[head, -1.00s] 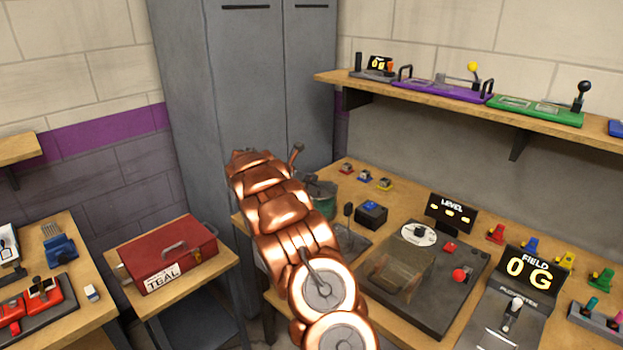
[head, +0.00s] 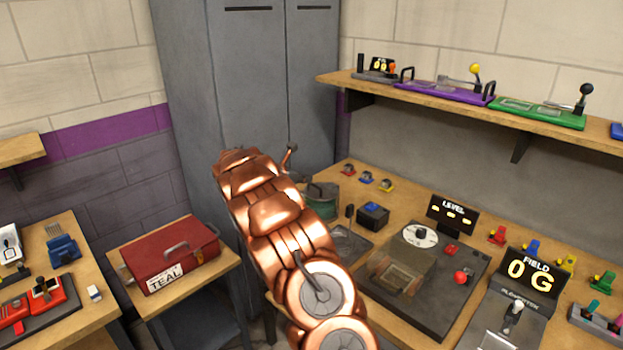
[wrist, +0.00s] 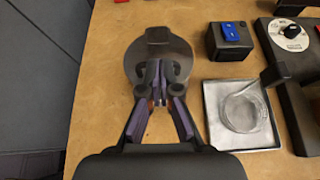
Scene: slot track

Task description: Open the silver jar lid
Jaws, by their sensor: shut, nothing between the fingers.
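A round jar with a dark greenish body (head: 322,205) stands on the right-hand wooden bench in the head view, partly hidden behind my copper arm. In the wrist view its grey round lid (wrist: 140,52) shows from above, with a tab at the far edge. My gripper (wrist: 154,68) is shut and empty. Its fingertips overlap the lid in the wrist view. I cannot tell whether they touch it. My gripper is hidden behind the arm in the head view.
A grey square tray (wrist: 240,115) with a clear round dish lies right of the jar. A black box with a blue top (wrist: 228,38) stands behind it. A grey locker (head: 250,80) stands left of the bench.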

